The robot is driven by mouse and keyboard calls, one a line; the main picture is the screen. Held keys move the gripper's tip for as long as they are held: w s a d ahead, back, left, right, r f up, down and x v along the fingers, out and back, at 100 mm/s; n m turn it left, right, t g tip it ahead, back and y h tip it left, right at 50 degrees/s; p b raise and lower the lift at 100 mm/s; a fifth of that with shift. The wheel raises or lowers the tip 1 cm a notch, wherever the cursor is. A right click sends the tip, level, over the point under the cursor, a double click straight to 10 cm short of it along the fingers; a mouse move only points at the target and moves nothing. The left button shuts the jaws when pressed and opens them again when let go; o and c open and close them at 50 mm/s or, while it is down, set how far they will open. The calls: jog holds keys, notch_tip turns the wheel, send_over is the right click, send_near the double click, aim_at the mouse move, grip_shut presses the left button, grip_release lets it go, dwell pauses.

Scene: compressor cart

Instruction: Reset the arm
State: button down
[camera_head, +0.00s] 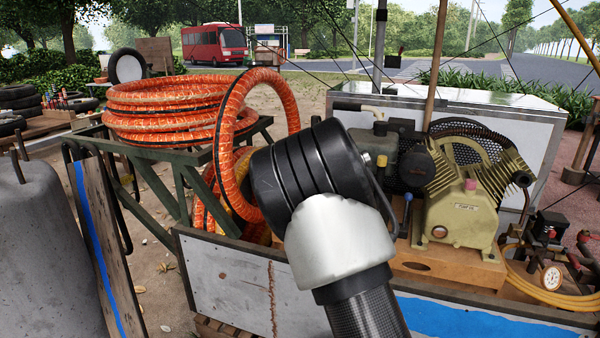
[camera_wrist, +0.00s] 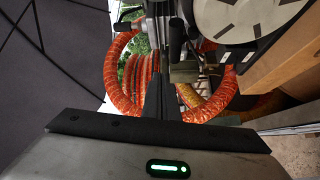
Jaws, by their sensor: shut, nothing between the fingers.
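My gripper (camera_wrist: 158,92) shows in the wrist view as dark narrow fingers close together above its grey body with a green light. It is shut and holds nothing. In the head view my arm's black and white joint fills the middle and my gripper is hidden. The beige compressor (camera_head: 462,205) sits on a wooden base on the cart (camera_head: 228,283), to the right of my arm. A large orange hose coil (camera_head: 165,125) lies on a green metal frame behind and left; orange hose (camera_wrist: 207,108) also shows beyond the fingers in the wrist view.
A concrete block (camera_head: 45,250) and a board with a blue stripe (camera_head: 100,250) stand at the left. A wooden pole (camera_head: 436,65) and thin wires rise by the compressor. A pressure gauge (camera_head: 551,277) is at the right. A red bus (camera_head: 214,43) is far off.

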jog(key=s+d+r+m+g+h, duration=0.4)
jog(key=s+d+m+h, duration=0.2)
jog(key=s+d+m, duration=0.5)
jog(key=s+a+f+m+g, duration=0.15)
jog(key=s+m+g, duration=0.25)
jog(key=s, duration=1.3)
jog(key=s+a+f+m+g, duration=0.15)
jog(key=s+m+g, duration=0.25)
jog(key=s, duration=1.2)
notch_tip(320, 180, up, 26)
jog(key=p, duration=2.5)
jog(key=shift+s+a+y, duration=0.3)
jog(key=shift+a, duration=0.1)
